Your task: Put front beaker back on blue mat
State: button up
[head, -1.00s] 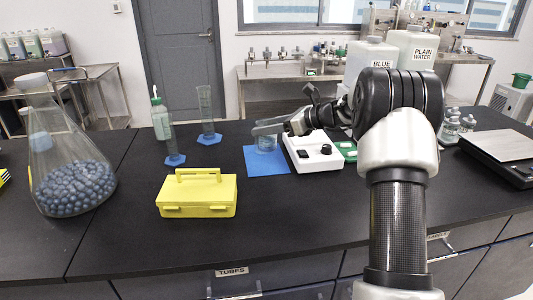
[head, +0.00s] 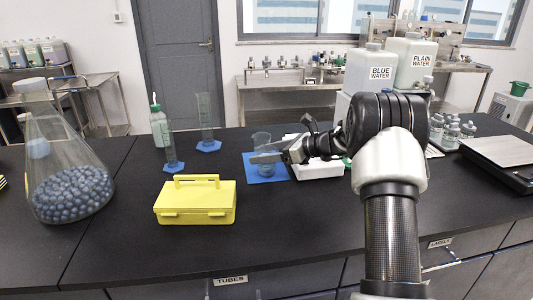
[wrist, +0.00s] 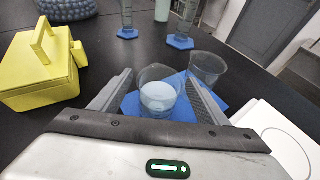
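The front beaker (wrist: 158,97), clear with pale bluish liquid, is between the two fingers of my gripper (wrist: 159,82) in the wrist view. Dark gaps show between its sides and the fingers, so my gripper looks open around it. In the head view my gripper (head: 268,156) is low over the blue mat (head: 252,174) and partly covers the front beaker (head: 267,171). The mat (wrist: 131,107) shows around the beaker in the wrist view, but the beaker's base is hidden. A second clear beaker (wrist: 207,68) stands just behind and to the right.
A white stirrer (head: 318,170) is right of the mat. A yellow box (head: 195,203) stands front left. Two cylinders (head: 172,155) (head: 207,125) and a wash bottle (head: 159,127) are behind it. A large flask (head: 68,175) is far left. The front middle of the bench is clear.

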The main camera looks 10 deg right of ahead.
jog(key=shift+r, duration=0.25)
jog(key=p+v, duration=0.1)
jog(key=v, duration=1.1)
jog(key=shift+f+p, duration=0.15)
jog(key=shift+p, duration=0.15)
jog(key=s+a+r+n+g+h, duration=0.25)
jog(key=s+a+n, duration=0.35)
jog(key=s, duration=0.3)
jog(key=s+a+r+n+g+h, duration=0.2)
jog(key=s+a+r+n, duration=0.25)
jog(key=s, duration=0.45)
jog(key=s+d+f+n+t+h, duration=0.15)
jog(key=s+n+h, duration=0.45)
jog(key=s+n, duration=1.15)
notch_tip(320, 180, up, 17)
jog(key=s+m+p, duration=0.2)
jog(key=s+p, duration=0.1)
jog(key=p, duration=1.4)
jog(key=shift+t, duration=0.3)
